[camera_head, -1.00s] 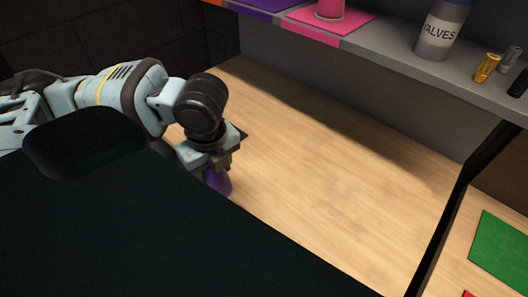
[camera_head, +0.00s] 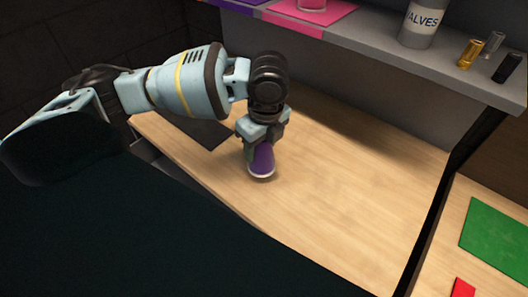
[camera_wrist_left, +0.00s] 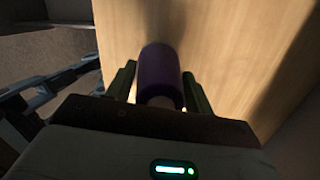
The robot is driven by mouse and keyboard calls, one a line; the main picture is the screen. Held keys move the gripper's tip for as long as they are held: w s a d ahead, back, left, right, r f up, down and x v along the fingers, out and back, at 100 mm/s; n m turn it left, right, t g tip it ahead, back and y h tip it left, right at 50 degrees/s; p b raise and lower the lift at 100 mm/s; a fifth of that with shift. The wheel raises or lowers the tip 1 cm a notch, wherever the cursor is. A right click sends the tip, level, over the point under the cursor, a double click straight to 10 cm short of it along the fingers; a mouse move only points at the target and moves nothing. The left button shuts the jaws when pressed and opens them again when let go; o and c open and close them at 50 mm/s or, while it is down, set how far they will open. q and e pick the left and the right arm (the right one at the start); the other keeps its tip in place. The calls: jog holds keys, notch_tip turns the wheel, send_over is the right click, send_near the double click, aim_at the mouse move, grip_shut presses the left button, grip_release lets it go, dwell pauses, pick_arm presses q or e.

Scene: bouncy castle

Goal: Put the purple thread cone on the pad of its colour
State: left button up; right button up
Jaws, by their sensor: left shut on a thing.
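The purple thread cone (camera_head: 262,160) is in my left gripper (camera_head: 262,146), over the wooden worktop. Its pale base ring points down; I cannot tell how far it is above the wood. The left wrist view shows the purple cone (camera_wrist_left: 159,72) between the two fingers of my left gripper (camera_wrist_left: 160,88), which is shut on it. A purple pad (camera_head: 243,2) shows only as a thin edge on the grey shelf at the top of the head view. My right gripper is not in view.
The grey shelf (camera_head: 375,45) holds a pink pad (camera_head: 340,10) with a pink item (camera_head: 312,4), a VALVES bottle (camera_head: 422,24) and small cylinders. A dark mat (camera_head: 205,130) lies left on the worktop (camera_head: 340,190). A green pad (camera_head: 495,235) is at right. The worktop's middle is clear.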

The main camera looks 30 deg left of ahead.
aim_at(264, 153)
pick_arm(q)
jog(key=shift+w+d+f, duration=0.2)
jog(key=shift+w+d, duration=0.05)
jog(key=shift+w, duration=0.15)
jog(key=shift+f, duration=1.55)
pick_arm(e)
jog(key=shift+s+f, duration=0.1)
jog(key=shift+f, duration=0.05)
pick_arm(q)
jog(key=shift+f, duration=0.1)
jog(key=o, duration=1.1)
jog(key=r, duration=0.3)
jog(key=d+r, duration=0.1)
jog(key=r, duration=0.3)
jog(key=r+p, duration=0.1)
jog(key=r, duration=0.3)
jog(key=shift+s+d+r, duration=0.1)
jog(key=shift+s+d, duration=0.05)
jog(key=shift+s, duration=0.05)
jog(key=shift+o, duration=0.5)
jog(key=shift+r, duration=0.4)
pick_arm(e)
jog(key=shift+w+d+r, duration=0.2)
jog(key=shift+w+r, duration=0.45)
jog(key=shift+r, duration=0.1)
